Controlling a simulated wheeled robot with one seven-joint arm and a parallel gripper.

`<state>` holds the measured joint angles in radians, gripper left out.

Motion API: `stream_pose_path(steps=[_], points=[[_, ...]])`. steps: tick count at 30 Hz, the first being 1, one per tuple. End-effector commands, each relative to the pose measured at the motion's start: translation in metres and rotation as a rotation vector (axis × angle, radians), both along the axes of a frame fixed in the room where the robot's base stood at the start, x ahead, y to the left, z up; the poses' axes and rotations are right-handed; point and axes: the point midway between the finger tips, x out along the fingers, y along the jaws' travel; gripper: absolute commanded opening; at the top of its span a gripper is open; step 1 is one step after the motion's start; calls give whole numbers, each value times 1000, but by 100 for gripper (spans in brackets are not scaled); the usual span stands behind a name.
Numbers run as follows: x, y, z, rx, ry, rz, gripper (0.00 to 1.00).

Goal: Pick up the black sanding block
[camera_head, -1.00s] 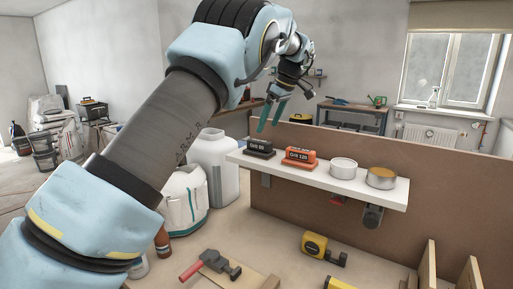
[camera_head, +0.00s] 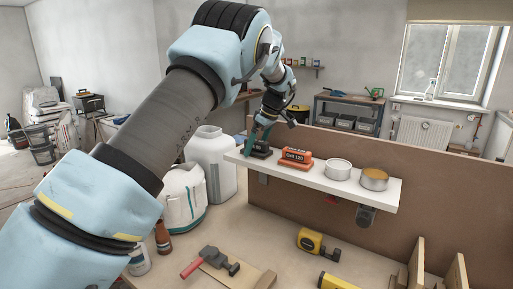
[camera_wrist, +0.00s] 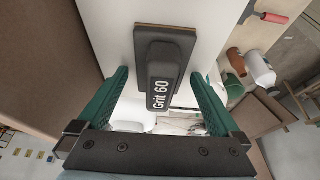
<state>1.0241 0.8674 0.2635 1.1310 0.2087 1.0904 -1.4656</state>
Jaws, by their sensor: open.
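The black sanding block (camera_head: 260,150) stands at the left end of the white shelf (camera_head: 345,188). In the wrist view the block (camera_wrist: 164,52) shows its raised grip with the white label "Grit 60". My gripper (camera_head: 257,137) is at the block, and its green fingers partly hide it in the head view. In the wrist view the two green fingers of my gripper (camera_wrist: 161,88) are apart, one on each side of the block's label end, with gaps between. Whether the fingers touch the block cannot be told from the head view.
An orange sanding block (camera_head: 295,159) stands right beside the black one on the shelf. A white round tin (camera_head: 338,169) and a tan-topped tin (camera_head: 374,180) stand further right. A brown board (camera_head: 440,200) rises behind the shelf. A tape measure (camera_head: 311,240) lies below.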

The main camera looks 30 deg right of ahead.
Motion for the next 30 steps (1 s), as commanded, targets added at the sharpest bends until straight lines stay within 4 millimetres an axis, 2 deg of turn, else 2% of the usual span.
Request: stream_pose_path(steps=[2,25,30], points=[[0,0,0,0,0,0,98],[0,0,1,0,0,0,11],[0,0,1,-1,0,0,10]])
